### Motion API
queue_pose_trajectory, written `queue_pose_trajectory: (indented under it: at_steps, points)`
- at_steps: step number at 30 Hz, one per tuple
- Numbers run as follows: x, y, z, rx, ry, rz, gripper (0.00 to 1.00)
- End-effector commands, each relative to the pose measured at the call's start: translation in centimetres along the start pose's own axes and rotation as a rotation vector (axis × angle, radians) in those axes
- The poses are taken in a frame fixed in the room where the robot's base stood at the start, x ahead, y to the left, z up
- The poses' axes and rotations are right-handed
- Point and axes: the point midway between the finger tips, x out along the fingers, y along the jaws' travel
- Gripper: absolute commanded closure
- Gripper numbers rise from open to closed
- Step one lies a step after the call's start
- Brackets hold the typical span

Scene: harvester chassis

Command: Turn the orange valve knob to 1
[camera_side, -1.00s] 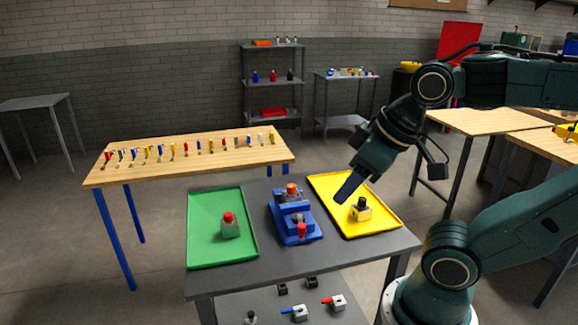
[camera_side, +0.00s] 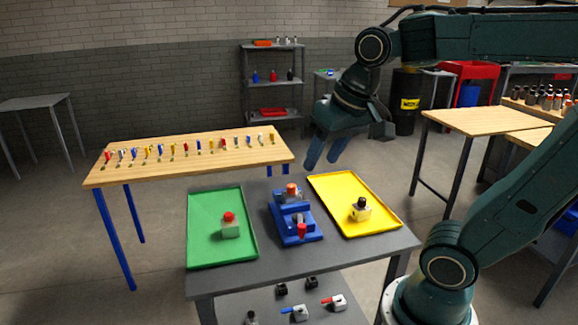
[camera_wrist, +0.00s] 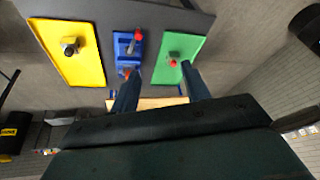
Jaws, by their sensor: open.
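The orange valve knob (camera_side: 291,187) sits on top of the far end of the blue fixture (camera_side: 312,235) in the middle of the grey table. A red handle (camera_side: 302,231) stands at the fixture's near end. My gripper (camera_side: 320,162) is open and empty, above and beyond the table's far edge, up and to the right of the knob. In the wrist view my gripper's two fingers (camera_wrist: 158,88) are spread, and the orange knob (camera_wrist: 126,73) shows just left of the left finger. Any number marks around the knob are too small to read.
A green tray (camera_side: 198,250) holds a block with a red knob (camera_side: 229,218). A yellow tray (camera_side: 345,188) holds a block with a black knob (camera_side: 361,203). A wooden table (camera_side: 200,168) with several small coloured parts stands behind. The space above the fixture is clear.

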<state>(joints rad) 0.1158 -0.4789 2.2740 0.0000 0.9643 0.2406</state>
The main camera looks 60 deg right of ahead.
Motion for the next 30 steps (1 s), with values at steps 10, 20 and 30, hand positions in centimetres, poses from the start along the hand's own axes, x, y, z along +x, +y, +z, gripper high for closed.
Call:
queue_pose_trajectory:
  at_steps: [10,20,30]
  points:
    - [2.2,1.9,-7.3,0.337,-0.089,0.073,0.54]
    - [6.0,5.3,-13.3,0.657,-0.161,0.149,0.54]
    - [11.3,10.4,-18.1,0.985,-0.226,0.238,0.54]
